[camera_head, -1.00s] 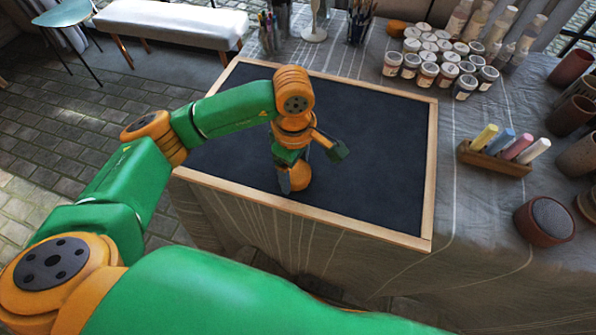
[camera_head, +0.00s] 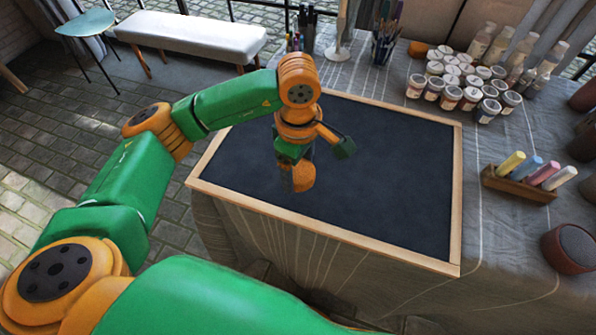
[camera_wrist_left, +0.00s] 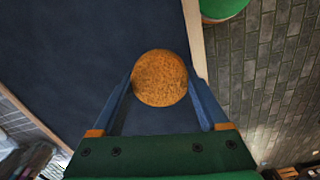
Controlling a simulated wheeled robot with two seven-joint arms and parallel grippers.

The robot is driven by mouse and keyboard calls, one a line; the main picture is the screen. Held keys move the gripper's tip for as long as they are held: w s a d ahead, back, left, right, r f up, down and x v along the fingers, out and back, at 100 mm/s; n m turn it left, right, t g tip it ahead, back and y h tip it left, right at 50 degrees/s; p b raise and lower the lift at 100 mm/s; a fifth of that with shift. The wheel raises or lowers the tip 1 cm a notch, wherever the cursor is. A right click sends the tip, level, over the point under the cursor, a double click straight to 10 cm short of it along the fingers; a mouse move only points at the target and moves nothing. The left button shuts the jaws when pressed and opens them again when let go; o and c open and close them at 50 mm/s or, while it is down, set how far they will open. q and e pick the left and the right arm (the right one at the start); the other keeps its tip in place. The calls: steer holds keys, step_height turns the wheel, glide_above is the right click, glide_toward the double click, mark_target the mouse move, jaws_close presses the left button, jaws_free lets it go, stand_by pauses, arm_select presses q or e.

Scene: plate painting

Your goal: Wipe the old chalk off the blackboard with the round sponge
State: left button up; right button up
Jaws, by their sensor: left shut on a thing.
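The blackboard (camera_head: 385,170) lies flat on the table in a pale wooden frame. Its dark surface shows no clear chalk marks in the head view. My left gripper (camera_head: 292,178) points down over the left front part of the board and is shut on the round orange-brown sponge (camera_head: 305,175). In the left wrist view the sponge (camera_wrist_left: 159,78) sits between the two blue fingers, over the dark board (camera_wrist_left: 75,65) near its wooden edge. I cannot tell whether the sponge touches the board. My right gripper is not in view.
Paint jars (camera_head: 463,82) and bottles stand at the back right. A wooden holder with several chalks (camera_head: 520,187) and a round dark-topped pot (camera_head: 570,248) are right of the board. Brush cups (camera_head: 384,42) stand behind it. A white bench (camera_head: 190,35) is at the back left.

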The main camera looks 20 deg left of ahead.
arm_select(q)
steer(key=shift+a+r+p, duration=0.1)
steer(key=shift+r+p, duration=0.7)
steer(key=shift+r, duration=0.75)
